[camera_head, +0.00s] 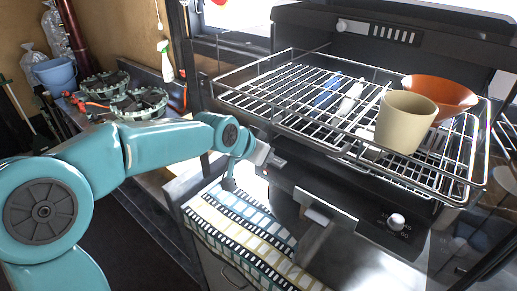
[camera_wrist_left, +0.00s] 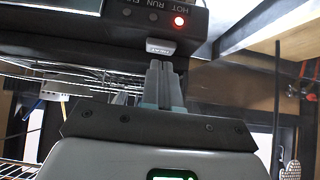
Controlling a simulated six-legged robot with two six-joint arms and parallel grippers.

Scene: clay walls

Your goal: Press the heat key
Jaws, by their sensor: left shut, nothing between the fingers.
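The heat key (camera_wrist_left: 160,47) is a small pale key with its lettering upside down in the left wrist view, on the underside edge of a black machine panel (camera_wrist_left: 130,30). A red lamp (camera_wrist_left: 179,21) beside the word HOT is lit. My left gripper (camera_wrist_left: 164,68) is shut and empty, its fingertips right at the key's edge; I cannot tell whether they touch it. In the head view my left gripper (camera_head: 268,157) reaches the left end of the black machine (camera_head: 340,185), and the key is too small to make out clearly. My right gripper is not in view.
A wire rack (camera_head: 300,95) on the machine holds a beige cup (camera_head: 405,122), an orange-brown bowl (camera_head: 440,95) and slim blue and white items. A knob (camera_head: 397,221) sits at the machine's front right. A striped cloth (camera_head: 240,225) lies below my gripper.

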